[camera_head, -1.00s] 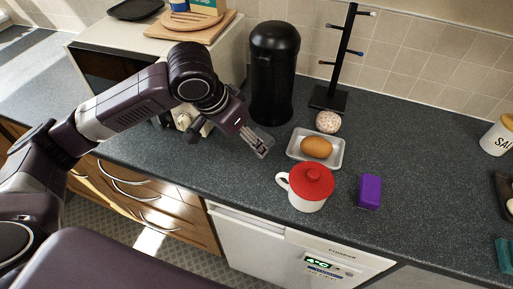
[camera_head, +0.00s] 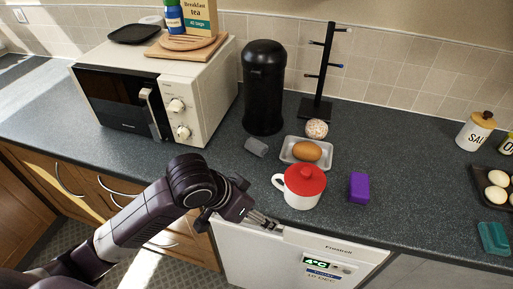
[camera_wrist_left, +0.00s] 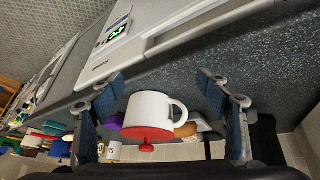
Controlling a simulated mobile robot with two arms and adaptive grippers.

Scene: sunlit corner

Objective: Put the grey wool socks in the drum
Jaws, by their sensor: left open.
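A small grey rolled bundle (camera_head: 256,147) lies on the dark counter in the head view, just in front of the black canister. It may be the grey wool socks, but it is too small to be sure. No drum can be clearly made out. My left gripper (camera_head: 264,222) is open and empty at the counter's front edge, left of and in front of the white mug with a red lid (camera_head: 304,187). In the left wrist view the mug (camera_wrist_left: 150,110) appears between the spread fingers (camera_wrist_left: 162,85), apart from them. My right gripper does not show.
A tall black canister (camera_head: 264,85) and a mug tree (camera_head: 318,105) stand at the back. A white tray (camera_head: 286,156) holds a brown egg-shaped item. A purple block (camera_head: 359,187) lies right of the mug. A microwave (camera_head: 205,98) stands left. A white appliance (camera_head: 250,254) sits under the counter.

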